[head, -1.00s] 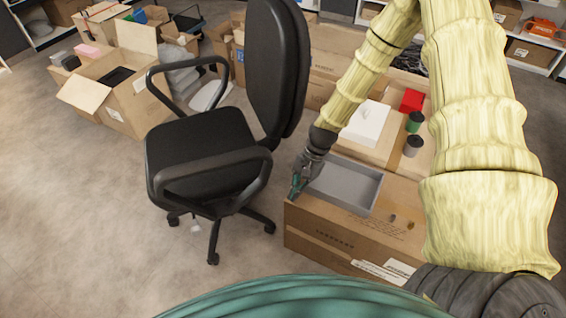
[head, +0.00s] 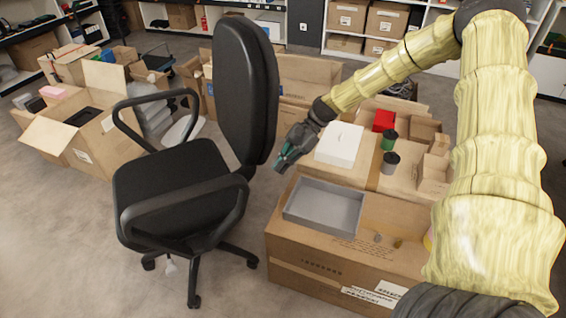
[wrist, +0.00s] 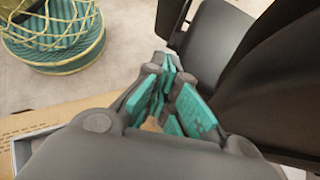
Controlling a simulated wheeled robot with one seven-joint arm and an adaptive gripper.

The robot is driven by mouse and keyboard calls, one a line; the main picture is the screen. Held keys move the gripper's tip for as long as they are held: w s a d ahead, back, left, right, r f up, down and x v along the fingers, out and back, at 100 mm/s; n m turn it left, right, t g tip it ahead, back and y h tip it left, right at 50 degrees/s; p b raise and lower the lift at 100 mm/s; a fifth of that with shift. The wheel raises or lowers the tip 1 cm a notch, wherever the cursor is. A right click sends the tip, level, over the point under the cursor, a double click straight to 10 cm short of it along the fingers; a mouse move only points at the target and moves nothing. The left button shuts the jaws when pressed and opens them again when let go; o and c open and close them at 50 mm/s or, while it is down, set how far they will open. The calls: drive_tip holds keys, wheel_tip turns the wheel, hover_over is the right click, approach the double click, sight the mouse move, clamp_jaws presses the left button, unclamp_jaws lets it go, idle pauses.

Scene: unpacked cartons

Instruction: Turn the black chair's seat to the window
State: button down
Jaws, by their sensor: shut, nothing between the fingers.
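The black office chair stands on the floor left of centre in the head view. Its seat (head: 175,182) extends to the left and its tall backrest (head: 245,90) is on the right, with looped armrests on both sides. My gripper (head: 280,166) is shut and empty, just right of the backrest's lower part, above the left end of the cartons. A gap shows between them in the head view. In the wrist view my teal fingers (wrist: 168,88) are together, and the dark chair (wrist: 270,75) fills the right side. No window is in view.
A large carton (head: 315,258) with a grey tray (head: 322,208) on top stands right of the chair. A white box (head: 340,143), a red box (head: 383,121) and cups sit behind. Open cartons (head: 95,135) stand at left. Floor at front left is clear.

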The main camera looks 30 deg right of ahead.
drive_tip(key=s+a+f, duration=0.1)
drive_tip(key=a+f, duration=0.1)
drive_tip(key=a, duration=0.6)
drive_tip(key=shift+a+f, duration=0.35)
drive_tip(key=shift+f, duration=0.05)
drive_tip(key=shift+s, duration=0.15)
